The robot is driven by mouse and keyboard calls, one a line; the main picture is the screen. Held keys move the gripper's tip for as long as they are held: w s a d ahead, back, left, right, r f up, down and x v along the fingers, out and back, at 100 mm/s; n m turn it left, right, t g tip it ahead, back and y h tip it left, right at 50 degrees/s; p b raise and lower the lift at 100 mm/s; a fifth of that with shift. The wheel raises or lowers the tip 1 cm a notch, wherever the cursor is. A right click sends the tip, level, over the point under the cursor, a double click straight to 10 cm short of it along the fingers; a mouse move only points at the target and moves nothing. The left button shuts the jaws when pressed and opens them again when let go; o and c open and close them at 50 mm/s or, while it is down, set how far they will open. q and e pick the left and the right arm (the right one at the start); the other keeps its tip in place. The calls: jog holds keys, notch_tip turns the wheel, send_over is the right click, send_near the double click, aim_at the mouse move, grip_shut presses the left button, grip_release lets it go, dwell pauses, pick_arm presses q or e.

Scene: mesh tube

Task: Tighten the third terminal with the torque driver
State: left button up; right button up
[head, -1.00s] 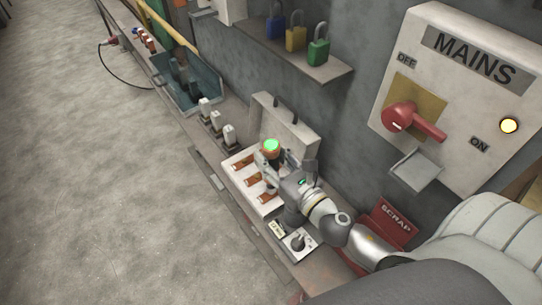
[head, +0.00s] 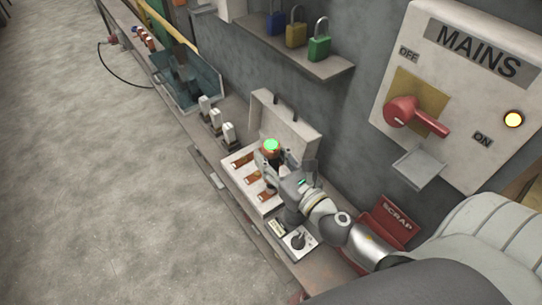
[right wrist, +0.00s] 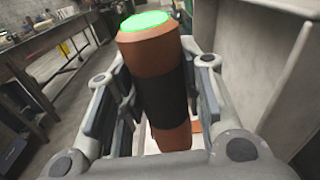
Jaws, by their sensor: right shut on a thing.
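The torque driver (right wrist: 160,85) is an orange-brown cylinder with a black band and a lit green top. My right gripper (right wrist: 160,100) is shut around its black band, and it stands roughly upright in the right wrist view. In the head view the driver's green top (head: 271,145) shows over the far part of the open white terminal box (head: 233,179). Copper terminals (head: 250,182) show in a row in the box. The driver's tip and the terminal beneath it are hidden by the gripper. My left gripper is not in view.
Several white fuse-like pieces (head: 216,119) stand on the bench beyond the box. A small device with a knob (head: 298,240) and a red scrap bin (head: 384,222) are nearer. The MAINS panel (head: 460,90) and padlock shelf (head: 310,62) are on the wall.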

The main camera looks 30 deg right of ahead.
aim_at(271, 145)
jog(key=shift+f, duration=0.4)
dwell(1.1)
jog(key=shift+s, duration=0.1)
dwell(0.5)
jog(key=shift+r+p, duration=3.15)
jog(key=shift+p, duration=0.1)
jog(key=shift+f, duration=0.1)
